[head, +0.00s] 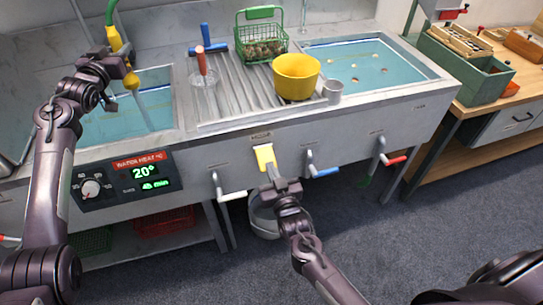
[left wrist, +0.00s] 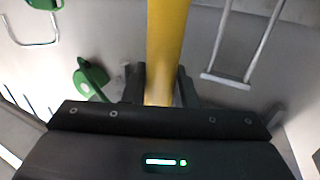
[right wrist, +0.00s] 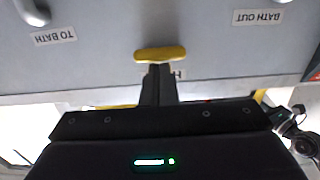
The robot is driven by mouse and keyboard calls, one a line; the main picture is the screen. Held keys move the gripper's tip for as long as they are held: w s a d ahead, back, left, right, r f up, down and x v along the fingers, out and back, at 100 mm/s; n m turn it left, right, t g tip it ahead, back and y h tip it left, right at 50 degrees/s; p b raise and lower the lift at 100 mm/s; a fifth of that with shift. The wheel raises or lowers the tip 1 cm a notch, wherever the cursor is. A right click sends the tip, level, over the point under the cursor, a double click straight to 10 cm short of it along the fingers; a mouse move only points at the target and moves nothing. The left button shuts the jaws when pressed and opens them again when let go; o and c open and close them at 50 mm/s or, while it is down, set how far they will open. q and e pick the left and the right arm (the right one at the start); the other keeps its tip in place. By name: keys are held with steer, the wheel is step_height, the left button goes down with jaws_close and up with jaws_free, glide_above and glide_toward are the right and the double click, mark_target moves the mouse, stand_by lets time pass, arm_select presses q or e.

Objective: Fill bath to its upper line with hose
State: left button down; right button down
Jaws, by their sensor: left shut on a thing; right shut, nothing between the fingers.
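The yellow hose (head: 114,38) with a green upper part hangs over the left basin (head: 105,128), which holds blue water. My left gripper (head: 118,66) is shut on the hose; the yellow tube (left wrist: 167,45) stands between its fingers in the left wrist view. The hose's yellow end (head: 131,81) points down above the water. My right gripper (head: 270,177) is shut and empty at the yellow lever (head: 265,157) on the sink front. In the right wrist view its fingertips (right wrist: 158,75) meet or nearly meet the lever's yellow bar (right wrist: 160,54). I cannot make out a fill line.
White (head: 231,195), blue (head: 323,172) and red (head: 394,160) levers line the sink front. A heat panel (head: 120,180) reads 20°. A yellow bowl (head: 296,77), green basket (head: 261,32) and grey cup (head: 332,92) stand between the basins. The right basin (head: 430,78) holds water with floating brown pieces.

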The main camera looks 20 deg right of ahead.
steer(key=shift+s+f, duration=0.15)
steer(key=shift+f, duration=0.3)
steer(key=s+r, duration=0.2)
steer(key=s, duration=0.9)
steer(key=shift+r, duration=0.35)
stand_by(0.6)
